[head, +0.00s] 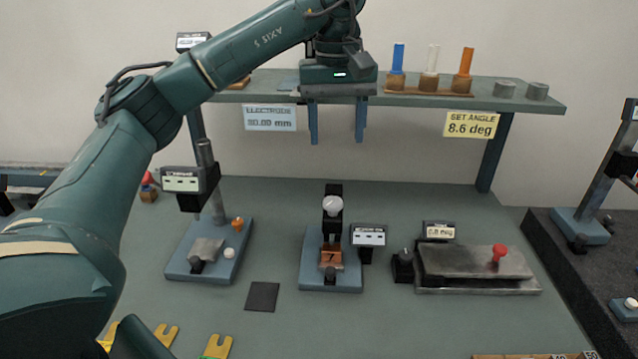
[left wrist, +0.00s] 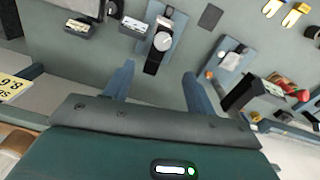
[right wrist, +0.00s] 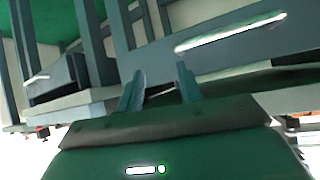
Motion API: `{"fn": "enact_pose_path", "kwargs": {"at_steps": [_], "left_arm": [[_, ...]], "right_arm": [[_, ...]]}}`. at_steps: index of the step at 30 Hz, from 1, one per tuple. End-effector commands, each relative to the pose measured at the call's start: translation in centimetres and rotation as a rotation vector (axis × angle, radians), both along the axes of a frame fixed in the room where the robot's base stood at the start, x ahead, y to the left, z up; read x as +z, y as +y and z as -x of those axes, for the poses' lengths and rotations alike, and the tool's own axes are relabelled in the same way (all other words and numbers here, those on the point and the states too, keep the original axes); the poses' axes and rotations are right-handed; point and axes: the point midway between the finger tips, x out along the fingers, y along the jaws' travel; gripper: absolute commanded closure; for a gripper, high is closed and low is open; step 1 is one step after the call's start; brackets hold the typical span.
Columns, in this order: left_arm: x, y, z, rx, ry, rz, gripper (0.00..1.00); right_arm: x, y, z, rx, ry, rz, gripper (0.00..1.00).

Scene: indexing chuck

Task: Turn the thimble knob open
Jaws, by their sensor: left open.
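A pale round knob (head: 332,205), which I take for the thimble knob, tops the dark upright of the middle fixture (head: 313,268); a copper block (head: 331,258) sits below it. The knob also shows in the left wrist view (left wrist: 162,41), beyond the fingertips. My left gripper (head: 338,138) points down with its fingers apart. It is empty and appears well above the knob, not touching it. My right gripper (right wrist: 160,80) is outside the head view. Its fingers are apart with nothing visible between them.
A small display (head: 368,236) stands right of the knob. A shelf (head: 420,98) with coloured tubes runs behind my left gripper. A gauge stand (head: 180,262) is at left, a plate with a red knob (head: 499,252) at right. A dark square (head: 262,297) lies on the table.

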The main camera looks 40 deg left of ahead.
Motion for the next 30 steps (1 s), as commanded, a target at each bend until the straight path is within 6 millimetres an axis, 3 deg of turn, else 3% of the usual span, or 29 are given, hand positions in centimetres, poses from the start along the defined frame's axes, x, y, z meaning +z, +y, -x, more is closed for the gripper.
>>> {"fn": "enact_pose_path", "kwargs": {"at_steps": [8, 13, 21, 30], "left_arm": [[-3.4, 0.3, 0.4, 0.0, 0.022, -0.013, 0.44], [-6.7, 0.4, 0.4, 0.002, 0.022, -0.014, 0.44], [-11.4, 0.3, 0.4, 0.002, 0.019, -0.013, 0.44], [-13.2, 0.3, 0.3, 0.002, 0.016, -0.011, 0.44]], "right_arm": [[-1.1, 0.0, 0.0, 0.003, -0.001, 0.003, 0.64], [0.1, 0.0, -0.2, 0.018, -0.017, 0.007, 0.64], [0.4, 0.0, 0.0, 0.017, -0.01, 0.008, 0.64], [-0.2, -0.2, 0.1, 0.004, 0.005, 0.009, 0.64]]}}
